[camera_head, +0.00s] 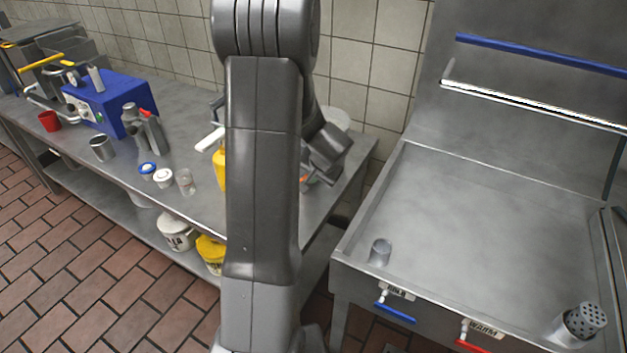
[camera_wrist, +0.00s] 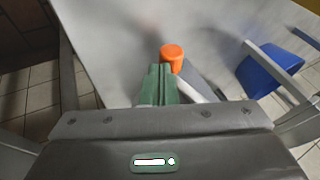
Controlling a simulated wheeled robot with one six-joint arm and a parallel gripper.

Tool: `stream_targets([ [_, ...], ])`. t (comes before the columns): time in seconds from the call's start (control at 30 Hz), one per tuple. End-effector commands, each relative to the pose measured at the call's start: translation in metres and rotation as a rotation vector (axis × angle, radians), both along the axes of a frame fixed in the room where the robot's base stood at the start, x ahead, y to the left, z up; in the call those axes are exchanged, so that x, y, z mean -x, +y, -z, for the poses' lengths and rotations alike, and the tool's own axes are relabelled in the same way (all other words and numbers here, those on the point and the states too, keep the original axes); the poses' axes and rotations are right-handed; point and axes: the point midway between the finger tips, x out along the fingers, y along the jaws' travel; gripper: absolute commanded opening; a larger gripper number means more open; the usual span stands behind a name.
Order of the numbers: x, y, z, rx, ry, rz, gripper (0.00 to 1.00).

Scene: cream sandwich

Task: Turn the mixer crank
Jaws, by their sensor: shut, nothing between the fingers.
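In the wrist view an orange knob (camera_wrist: 172,53), which looks like the crank's grip, stands just beyond my gripper (camera_wrist: 158,82). A grey bar (camera_wrist: 190,88) shows below the knob, to the right of the fingers. My green fingers are shut together with nothing between them. The knob is outside them, close to their tips; I cannot tell whether they touch. In the head view my arm covers the middle of the bench and hides the fingertips and most of the mixer area. A small orange patch (camera_head: 305,179) shows beside my wrist.
A steel bench (camera_head: 190,105) carries a blue machine (camera_head: 105,98), a red cup (camera_head: 49,121), a steel cup (camera_head: 102,148) and small jars. A yellow container (camera_head: 219,169) is partly behind my arm. A steel sink unit (camera_head: 440,220) stands right. Something blue (camera_wrist: 268,70) lies right in the wrist view.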

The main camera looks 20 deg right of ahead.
Motion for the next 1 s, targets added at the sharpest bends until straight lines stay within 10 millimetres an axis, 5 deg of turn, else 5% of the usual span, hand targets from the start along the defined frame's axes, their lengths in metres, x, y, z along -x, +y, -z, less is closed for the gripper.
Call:
stream_targets([
  [1.0,-0.006,0.004,0.020,-0.169,-0.194,0.002,0.00],
])
